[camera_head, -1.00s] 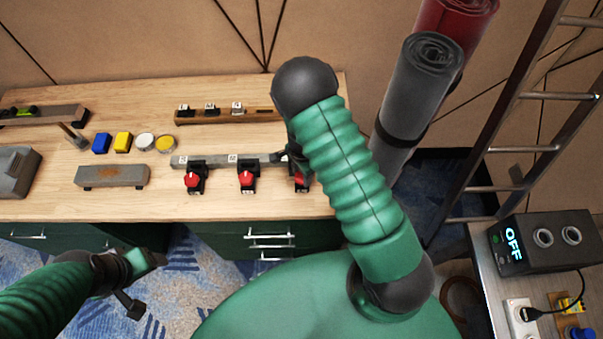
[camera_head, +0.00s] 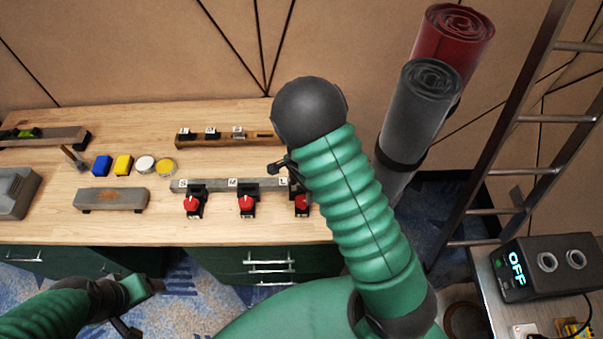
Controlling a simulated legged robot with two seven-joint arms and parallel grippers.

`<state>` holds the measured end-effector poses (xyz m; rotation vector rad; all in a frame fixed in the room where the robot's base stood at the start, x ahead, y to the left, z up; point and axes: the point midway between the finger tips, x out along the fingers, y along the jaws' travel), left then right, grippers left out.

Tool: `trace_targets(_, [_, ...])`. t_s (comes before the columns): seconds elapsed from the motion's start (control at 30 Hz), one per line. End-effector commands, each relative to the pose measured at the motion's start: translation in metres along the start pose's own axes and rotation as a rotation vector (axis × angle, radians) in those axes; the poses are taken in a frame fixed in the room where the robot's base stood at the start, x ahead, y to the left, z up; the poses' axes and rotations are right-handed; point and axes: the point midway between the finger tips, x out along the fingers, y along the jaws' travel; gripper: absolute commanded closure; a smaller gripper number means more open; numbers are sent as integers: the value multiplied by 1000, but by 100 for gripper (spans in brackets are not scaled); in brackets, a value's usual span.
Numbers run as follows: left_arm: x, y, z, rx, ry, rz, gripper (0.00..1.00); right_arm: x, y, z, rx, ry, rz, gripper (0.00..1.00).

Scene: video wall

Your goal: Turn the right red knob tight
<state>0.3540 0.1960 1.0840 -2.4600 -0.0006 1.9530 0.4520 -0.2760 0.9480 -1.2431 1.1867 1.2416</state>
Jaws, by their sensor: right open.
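Three red knobs on dark mounts stand in a row along a grey rail (camera_head: 215,185) on the wooden table. The middle red knob (camera_head: 246,203) and the left red knob (camera_head: 192,204) are in full view. My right gripper (camera_head: 281,167) shows only in part, at the rail's right end just above and left of the right knob. Most of it is hidden behind my arm, and I cannot tell whether it touches anything. My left gripper (camera_head: 143,310) is low at the left, in front of the table and away from the knobs.
Blue (camera_head: 102,165) and yellow blocks, round tins and a grey bar (camera_head: 112,198) lie left of the knobs. A wooden rack (camera_head: 225,137) stands behind them. Rolled mats (camera_head: 415,110) and a ladder (camera_head: 520,125) stand at the right, with a box reading OFF (camera_head: 546,264).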

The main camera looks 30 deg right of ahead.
Motion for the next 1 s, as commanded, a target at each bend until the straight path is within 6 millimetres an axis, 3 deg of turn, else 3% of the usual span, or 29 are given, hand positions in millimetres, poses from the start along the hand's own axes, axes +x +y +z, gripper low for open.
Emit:
trace_targets(0.2, [0, 0, 0, 0, 0, 0, 29, -65, -3, 0, -3, 1, -6, 36])
trace_targets(0.4, [0, 0, 0, 0, 0, 0, 29, -98, -3, -1, 0, 1, -2, 36])
trace_targets(0.9, [0, 0, 0, 0, 0, 0, 29, -104, -2, 0, 0, 1, 0, 36])
trace_targets(1.0, [4, 0, 1, 0, 0, 0, 29, -102, 6, 6, -85, -6, -9, 36])
